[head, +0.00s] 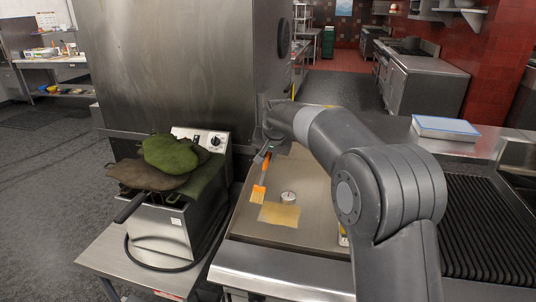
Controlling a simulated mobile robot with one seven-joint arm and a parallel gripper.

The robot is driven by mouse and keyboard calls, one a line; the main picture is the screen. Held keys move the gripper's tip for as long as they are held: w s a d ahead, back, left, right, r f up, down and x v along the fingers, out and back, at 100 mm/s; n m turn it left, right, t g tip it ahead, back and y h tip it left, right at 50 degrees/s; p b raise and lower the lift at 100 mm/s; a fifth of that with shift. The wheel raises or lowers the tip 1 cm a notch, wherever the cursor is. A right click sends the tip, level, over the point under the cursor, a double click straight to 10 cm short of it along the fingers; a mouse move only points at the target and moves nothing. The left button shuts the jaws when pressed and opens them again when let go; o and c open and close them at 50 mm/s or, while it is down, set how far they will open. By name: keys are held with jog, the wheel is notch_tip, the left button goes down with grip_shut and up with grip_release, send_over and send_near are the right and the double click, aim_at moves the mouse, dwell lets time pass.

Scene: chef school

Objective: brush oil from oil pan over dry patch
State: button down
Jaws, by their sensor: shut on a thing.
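My gripper (265,149) is at the end of my arm, over the left side of a flat steel griddle (315,185). It is shut on a brush (260,188) with an orange handle, which hangs down with its pale orange head lowest. The brush head is just up and left of a tan rectangular patch (279,214) on the griddle. I cannot tell whether the head touches the surface. I cannot make out an oil pan; my arm hides much of the griddle's right side.
A small round dial (288,198) stands at the patch's upper edge. A fryer (168,222) topped with green and brown cloths is to the left. A tall steel cabinet (175,65) rises behind. A ribbed grill (485,230) and a blue-white box (445,127) are right.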

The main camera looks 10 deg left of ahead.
jog(key=shift+a, duration=0.1)
jog(key=shift+r, duration=0.6)
jog(key=shift+f, duration=0.1)
jog(key=shift+d+f, duration=2.05)
jog(key=shift+f, duration=1.8)
jog(key=shift+a+r, duration=0.65)
jog(key=shift+r, duration=0.7)
jog(key=shift+a+r, duration=0.7)
jog(key=shift+r, duration=0.6)
jog(key=shift+a+r, duration=0.65)
jog(key=shift+r, duration=0.7)
jog(key=shift+d, duration=0.1)
